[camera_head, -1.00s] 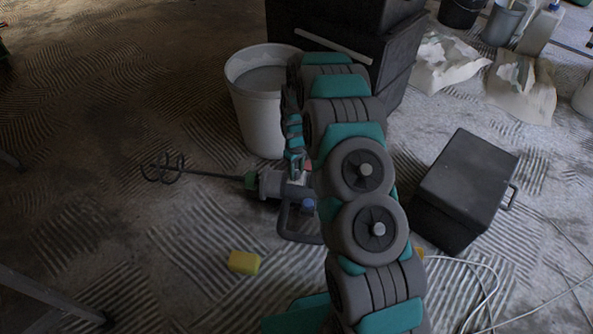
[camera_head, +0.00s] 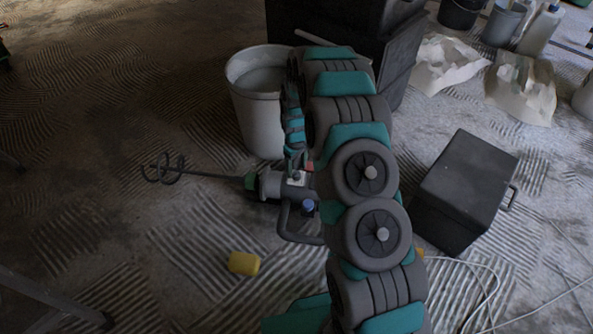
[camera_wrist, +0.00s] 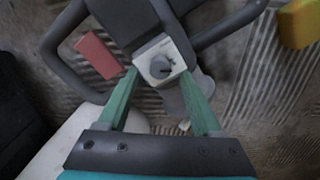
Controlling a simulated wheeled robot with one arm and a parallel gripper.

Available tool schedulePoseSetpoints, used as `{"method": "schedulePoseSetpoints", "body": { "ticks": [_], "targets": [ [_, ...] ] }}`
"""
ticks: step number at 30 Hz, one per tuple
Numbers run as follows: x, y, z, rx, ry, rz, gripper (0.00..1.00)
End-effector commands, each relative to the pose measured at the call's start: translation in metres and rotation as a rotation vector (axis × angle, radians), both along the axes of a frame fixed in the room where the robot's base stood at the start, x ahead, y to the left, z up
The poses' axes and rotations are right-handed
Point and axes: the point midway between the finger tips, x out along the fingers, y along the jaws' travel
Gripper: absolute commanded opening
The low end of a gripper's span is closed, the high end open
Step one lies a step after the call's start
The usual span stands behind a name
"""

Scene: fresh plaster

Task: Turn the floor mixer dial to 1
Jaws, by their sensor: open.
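The floor mixer (camera_head: 268,184) lies on the ridged floor, its whisk pointing left in the head view. In the wrist view its grey dial (camera_wrist: 160,67) sits on a white plate (camera_wrist: 171,50) on the mixer body, with a dark handle frame (camera_wrist: 225,25) around it. The number the dial points to is too small to read. My gripper (camera_wrist: 158,95) is open, with its two green fingers spread on either side of the dial's near side. In the head view my gripper (camera_head: 295,162) hangs over the mixer body; whether the fingers touch the plate cannot be told.
A red block (camera_wrist: 99,55) on the mixer frame lies left of my fingers. A yellow sponge-like block (camera_head: 244,263) lies on the floor. A white bucket (camera_head: 258,120) stands behind the mixer, and a dark box (camera_head: 465,185) stands right of my arm. A pale cable (camera_head: 490,290) runs along the floor.

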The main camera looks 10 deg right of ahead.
Motion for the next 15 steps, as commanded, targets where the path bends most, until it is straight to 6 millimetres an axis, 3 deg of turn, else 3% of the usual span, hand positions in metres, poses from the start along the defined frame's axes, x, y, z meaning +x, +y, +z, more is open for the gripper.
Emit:
{"method": "schedulePoseSetpoints", "body": {
  "ticks": [9,15],
  "targets": [
    [0.001,0.000,0.049,0.000,-0.002,0.000,0.67],
    [0.000,0.000,0.054,0.000,0.000,0.000,0.67]
  ]
}}
